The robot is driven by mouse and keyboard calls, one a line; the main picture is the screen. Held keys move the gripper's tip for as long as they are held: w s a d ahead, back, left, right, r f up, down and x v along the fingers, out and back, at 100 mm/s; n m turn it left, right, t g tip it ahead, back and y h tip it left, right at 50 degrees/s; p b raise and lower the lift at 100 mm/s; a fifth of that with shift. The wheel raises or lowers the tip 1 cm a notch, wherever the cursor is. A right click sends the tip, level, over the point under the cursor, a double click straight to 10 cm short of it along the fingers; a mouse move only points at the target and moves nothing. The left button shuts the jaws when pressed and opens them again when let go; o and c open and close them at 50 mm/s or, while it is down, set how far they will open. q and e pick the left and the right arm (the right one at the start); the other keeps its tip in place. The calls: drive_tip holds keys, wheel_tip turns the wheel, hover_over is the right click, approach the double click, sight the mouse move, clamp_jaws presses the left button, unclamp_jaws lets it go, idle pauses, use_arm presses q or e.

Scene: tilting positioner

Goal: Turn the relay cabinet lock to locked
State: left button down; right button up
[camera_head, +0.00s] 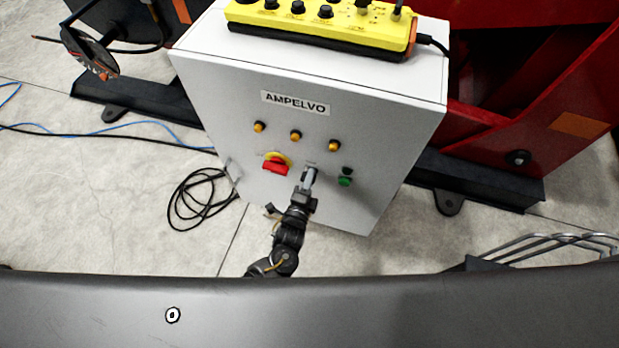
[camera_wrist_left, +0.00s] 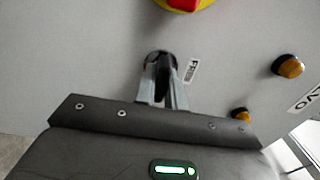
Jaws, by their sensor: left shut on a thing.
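The relay cabinet (camera_head: 235,85) is a pale grey box marked AMPELVO. My left gripper (camera_head: 309,176) reaches its front face from below, between the red rotary switch and the green button. In the left wrist view my left gripper (camera_wrist_left: 164,80) is shut on the cabinet lock (camera_wrist_left: 157,57), a small dark round part with a small label beside it. The fingers cover most of the lock, so I cannot tell which way it is turned. In the head view the lock is hidden by the gripper. My right gripper is not in view.
A red switch on a yellow plate (camera_head: 276,162), amber lamps (camera_head: 295,136) and a green button (camera_head: 345,181) surround the lock. A yellow control box (camera_head: 320,30) lies on top. A black cable (camera_head: 195,205) lies on the floor at left. Red machinery (camera_head: 540,100) stands at right.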

use_arm(q)
drive_tip(key=c, duration=1.5)
unclamp_jaws()
drive_tip(key=shift+o, duration=0.2)
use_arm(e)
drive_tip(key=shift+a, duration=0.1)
use_arm(q)
drive_tip(key=v, duration=1)
drive_tip(key=shift+s, duration=0.35)
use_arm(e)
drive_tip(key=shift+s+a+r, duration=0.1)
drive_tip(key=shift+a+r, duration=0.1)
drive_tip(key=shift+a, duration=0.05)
use_arm(q)
drive_tip(key=shift+a, duration=0.1)
